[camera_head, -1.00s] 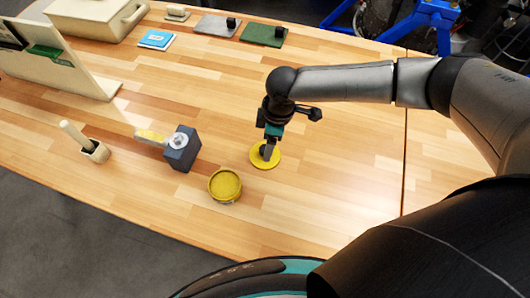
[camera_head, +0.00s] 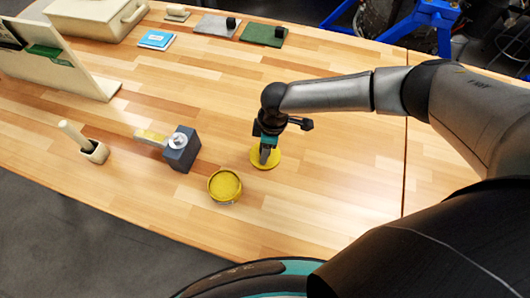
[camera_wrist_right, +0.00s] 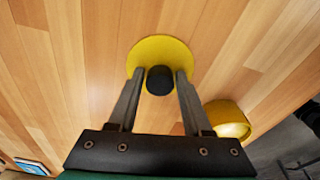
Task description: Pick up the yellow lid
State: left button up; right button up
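The yellow lid (camera_head: 272,161) is a flat disc lying on the wooden table, right of the yellow tin. In the right wrist view the lid (camera_wrist_right: 158,48) has a black knob (camera_wrist_right: 159,80) standing in its middle. My right gripper (camera_head: 265,157) is over the lid, pointing down. In the right wrist view its fingers (camera_wrist_right: 159,76) are apart, one on each side of the knob, with narrow gaps visible. The round yellow tin (camera_head: 224,186) stands left of the lid and shows in the right wrist view (camera_wrist_right: 228,120). My left gripper is not in view.
A dark grey block with a metal knob (camera_head: 181,149) and a beige holder with a stick (camera_head: 94,151) stand to the left. A blue booklet (camera_head: 156,39), grey plate (camera_head: 214,26) and green plate (camera_head: 263,35) lie at the back. Table right of the lid is clear.

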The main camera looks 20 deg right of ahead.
grip_shut()
dwell(1.0)
